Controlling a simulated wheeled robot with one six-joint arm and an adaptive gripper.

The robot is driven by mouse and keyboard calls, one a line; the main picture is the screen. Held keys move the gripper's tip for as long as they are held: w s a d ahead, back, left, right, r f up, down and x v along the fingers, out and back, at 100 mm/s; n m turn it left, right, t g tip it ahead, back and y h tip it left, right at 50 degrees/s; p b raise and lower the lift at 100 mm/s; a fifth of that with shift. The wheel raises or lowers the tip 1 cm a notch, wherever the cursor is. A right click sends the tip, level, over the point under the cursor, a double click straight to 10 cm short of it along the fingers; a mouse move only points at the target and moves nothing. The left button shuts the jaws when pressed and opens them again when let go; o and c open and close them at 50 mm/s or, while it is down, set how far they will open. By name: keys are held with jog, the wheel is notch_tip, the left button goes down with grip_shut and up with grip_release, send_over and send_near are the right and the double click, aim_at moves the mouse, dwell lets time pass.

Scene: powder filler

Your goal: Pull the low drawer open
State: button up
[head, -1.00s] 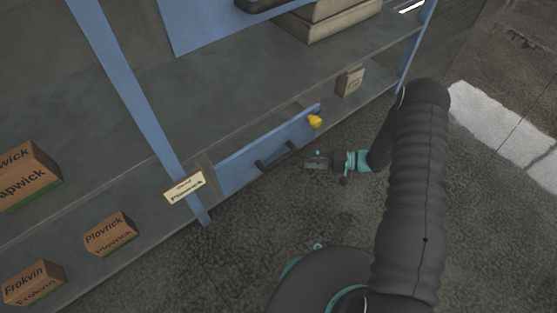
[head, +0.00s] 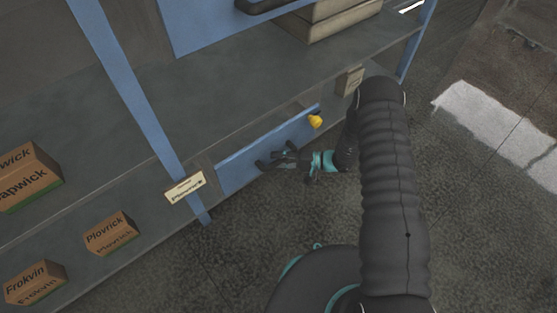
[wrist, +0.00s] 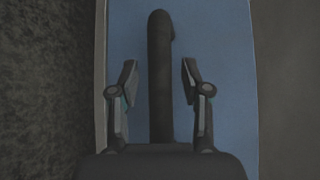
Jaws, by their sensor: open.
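The low drawer (head: 238,172) has a blue front with a dark bar handle, and it sits at the bottom of the shelf unit. It looks closed in the head view. My gripper (head: 279,158) is open at the drawer front and hides part of the handle. In the wrist view the blue drawer front (wrist: 227,100) fills the middle, and the dark handle (wrist: 160,75) runs between the two spread fingers of my gripper (wrist: 160,82). There is a gap on each side of the handle.
A yellow knob-like part (head: 315,121) sits by the drawer's upper right corner. Cardboard boxes (head: 111,234) stand on the shelf at left. The floor (head: 240,235) before the drawer is clear.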

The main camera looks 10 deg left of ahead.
grip_shut()
